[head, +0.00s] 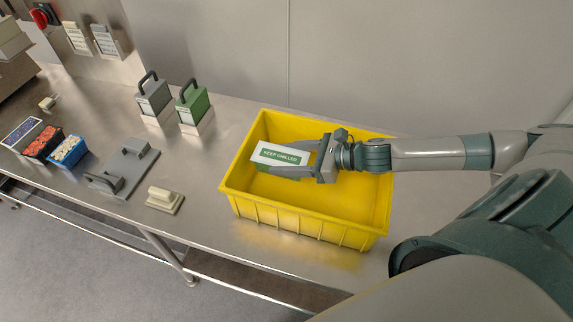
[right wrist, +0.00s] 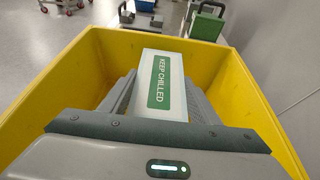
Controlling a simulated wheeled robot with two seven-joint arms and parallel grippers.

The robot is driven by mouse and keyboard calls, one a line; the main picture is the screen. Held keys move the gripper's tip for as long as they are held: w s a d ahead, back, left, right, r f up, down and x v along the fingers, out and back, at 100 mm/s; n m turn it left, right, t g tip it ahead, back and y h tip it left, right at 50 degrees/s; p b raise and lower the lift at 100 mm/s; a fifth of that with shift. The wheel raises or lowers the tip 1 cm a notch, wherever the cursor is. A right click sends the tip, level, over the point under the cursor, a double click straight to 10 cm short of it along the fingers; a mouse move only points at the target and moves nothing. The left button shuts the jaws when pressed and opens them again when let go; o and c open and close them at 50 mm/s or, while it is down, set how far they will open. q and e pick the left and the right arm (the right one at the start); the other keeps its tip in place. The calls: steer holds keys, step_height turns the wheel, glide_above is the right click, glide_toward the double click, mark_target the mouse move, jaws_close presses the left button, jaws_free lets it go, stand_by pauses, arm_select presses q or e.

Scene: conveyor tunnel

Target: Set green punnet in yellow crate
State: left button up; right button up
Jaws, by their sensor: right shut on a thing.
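The yellow crate (head: 300,218) stands on the steel table, open at the top. My right gripper (head: 308,160) is over the crate's opening, shut on the green punnet (head: 280,154). The punnet has a white top with a green "KEEP CHILLED" label, and a little green shows beneath it. In the right wrist view the punnet (right wrist: 160,85) sits between both fingers, with the crate's walls (right wrist: 245,95) around it. Its underside is hidden, and I cannot tell how far it is above the crate floor. My left gripper is not in view.
Left of the crate stand a grey handled block (head: 153,97) and a green one (head: 192,105). A grey handled plate (head: 125,170) and a cream block (head: 164,199) lie nearer the front edge. Several filled punnets (head: 68,151) line the far left. A wall rises behind the table.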

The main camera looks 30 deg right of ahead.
step_height(320, 180, down, 2)
steer(key=shift+f+p, duration=0.3)
steer(key=shift+f, duration=0.25)
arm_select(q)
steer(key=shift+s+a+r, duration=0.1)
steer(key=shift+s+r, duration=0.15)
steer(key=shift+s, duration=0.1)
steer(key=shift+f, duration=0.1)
arm_select(e)
steer(key=shift+f, duration=0.15)
steer(key=shift+f, duration=0.1)
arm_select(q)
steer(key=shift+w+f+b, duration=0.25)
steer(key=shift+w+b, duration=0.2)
arm_select(e)
steer(key=shift+f, duration=0.4)
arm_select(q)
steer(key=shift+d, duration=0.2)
arm_select(e)
steer(key=o, duration=1.5)
